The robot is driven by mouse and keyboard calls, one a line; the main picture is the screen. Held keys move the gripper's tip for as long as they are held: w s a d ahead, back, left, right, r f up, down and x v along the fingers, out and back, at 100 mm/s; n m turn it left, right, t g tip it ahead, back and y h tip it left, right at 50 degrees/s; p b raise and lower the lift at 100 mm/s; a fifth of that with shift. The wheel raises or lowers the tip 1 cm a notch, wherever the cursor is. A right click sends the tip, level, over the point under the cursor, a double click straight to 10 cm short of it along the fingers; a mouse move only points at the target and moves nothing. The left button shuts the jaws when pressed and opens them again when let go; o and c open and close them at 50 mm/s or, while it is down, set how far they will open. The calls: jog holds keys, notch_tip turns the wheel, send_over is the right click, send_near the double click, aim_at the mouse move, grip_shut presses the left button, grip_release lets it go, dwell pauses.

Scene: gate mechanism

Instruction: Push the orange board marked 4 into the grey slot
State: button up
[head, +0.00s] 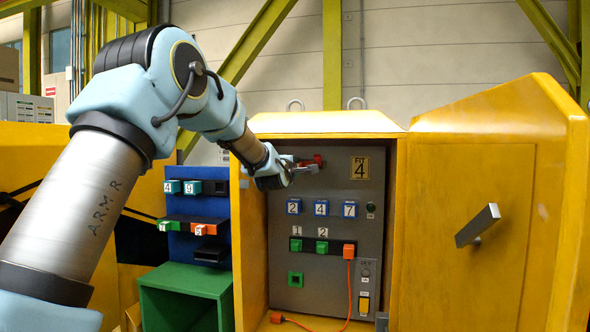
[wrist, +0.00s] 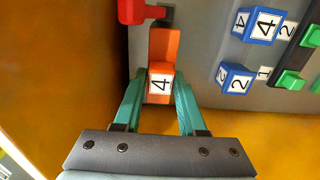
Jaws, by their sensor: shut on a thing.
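The orange board marked 4 (wrist: 162,84) is between the teal fingers of my gripper (wrist: 160,112) in the wrist view, its 4 facing the camera. Its far end points up the picture at the grey panel, by a dark grey slot piece (wrist: 166,14). I cannot tell how far the end is inside the slot. A red part (wrist: 131,11) sits beside the slot. In the head view my gripper (head: 304,168) is at the panel's upper left, by the red part (head: 318,160); the board is mostly hidden there.
The grey panel (head: 336,186) carries blue number blocks (head: 321,208), and a black rail with green blocks (head: 322,247) and an orange plug (head: 349,251) on a cord. The yellow cabinet wall (head: 250,240) is close on the left. A yellow door (head: 470,220) stands at right.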

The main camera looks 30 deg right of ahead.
jog(key=o, duration=0.7)
jog(key=shift+c, duration=0.2)
jog(key=shift+s+a, duration=0.1)
jog(key=b+v, duration=0.5)
jog(key=v, duration=0.6)
jog(key=a+f+m+g+y, duration=0.4)
jog(key=a+f+m+y, duration=0.3)
jog(key=a+f, duration=1.55)
jog(key=s+a+f+m+g+y, duration=0.1)
jog(key=s+a+f+g+y, duration=0.1)
jog(key=s+a+f, duration=0.3)
jog(key=s+a+f+m+g+y, duration=0.2)
jog(key=s+a+f+g, duration=0.3)
jog(key=s+a, duration=0.8)
jog(key=a+f+y, duration=0.1)
jog(key=a, duration=0.2)
jog(key=shift+s+a+m+g, duration=0.25)
jog(key=shift+s+m+g, duration=0.05)
jog(key=shift+s, duration=0.1)
